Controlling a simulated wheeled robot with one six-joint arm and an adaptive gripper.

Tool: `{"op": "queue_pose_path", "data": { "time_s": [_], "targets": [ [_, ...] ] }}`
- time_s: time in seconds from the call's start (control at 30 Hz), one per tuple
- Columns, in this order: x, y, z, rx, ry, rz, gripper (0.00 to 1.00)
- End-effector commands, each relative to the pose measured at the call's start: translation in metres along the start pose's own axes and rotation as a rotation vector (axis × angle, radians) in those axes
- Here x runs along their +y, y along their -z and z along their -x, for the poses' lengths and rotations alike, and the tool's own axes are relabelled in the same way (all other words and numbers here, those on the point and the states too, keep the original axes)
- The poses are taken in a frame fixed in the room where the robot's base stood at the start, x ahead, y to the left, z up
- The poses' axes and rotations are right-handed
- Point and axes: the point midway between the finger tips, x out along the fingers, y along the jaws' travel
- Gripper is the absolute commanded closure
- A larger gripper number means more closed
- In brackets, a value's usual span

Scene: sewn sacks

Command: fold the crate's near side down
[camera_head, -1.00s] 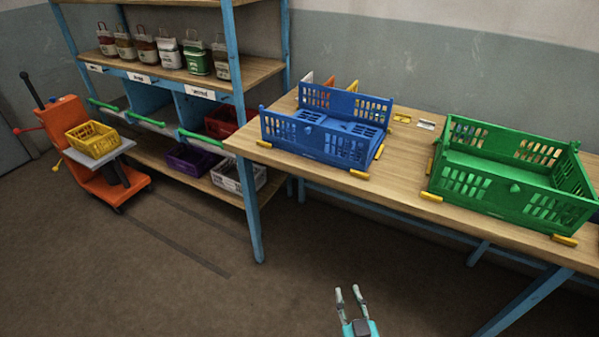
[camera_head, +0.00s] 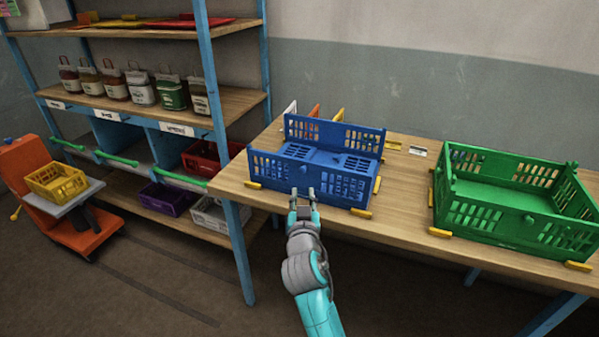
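The blue crate (camera_head: 352,204) stands on the wooden table. Its near side and its far side (camera_head: 334,134) are upright. Its two short ends look folded down flat inside, with slatted panels (camera_head: 298,151) showing between the long sides. My gripper (camera_head: 302,194) is in front of the middle of the near side, pointing at it. Its two fingers stand apart with a gap between them. I cannot tell whether the fingertips touch the near side. The gripper hides a small part of that side.
A green crate (camera_head: 490,222) with raised walls stands to the right on the table. Yellow blocks (camera_head: 361,213) sit at the crates' corners. Bare tabletop (camera_head: 405,186) lies between the crates. A blue-framed shelf (camera_head: 228,240) with bottles and an orange cart (camera_head: 75,226) are to the left.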

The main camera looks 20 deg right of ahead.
Motion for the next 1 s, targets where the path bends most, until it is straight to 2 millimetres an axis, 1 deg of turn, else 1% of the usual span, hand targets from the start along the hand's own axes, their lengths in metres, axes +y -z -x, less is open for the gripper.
{"op": "queue_pose_path", "data": {
  "time_s": [0.17,0.4,0.6,0.77,1.0],
  "targets": [
    [0.001,0.001,-0.023,0.0,-0.002,0.0,0.69],
    [0.0,0.001,-0.066,0.001,0.0,0.0,0.69],
    [0.001,-0.001,-0.092,0.0,0.0,0.0,0.69],
    [0.001,-0.001,-0.101,0.0,0.0,0.0,0.69],
    [0.001,-0.001,-0.103,0.0,0.001,0.0,0.69]
  ]
}}
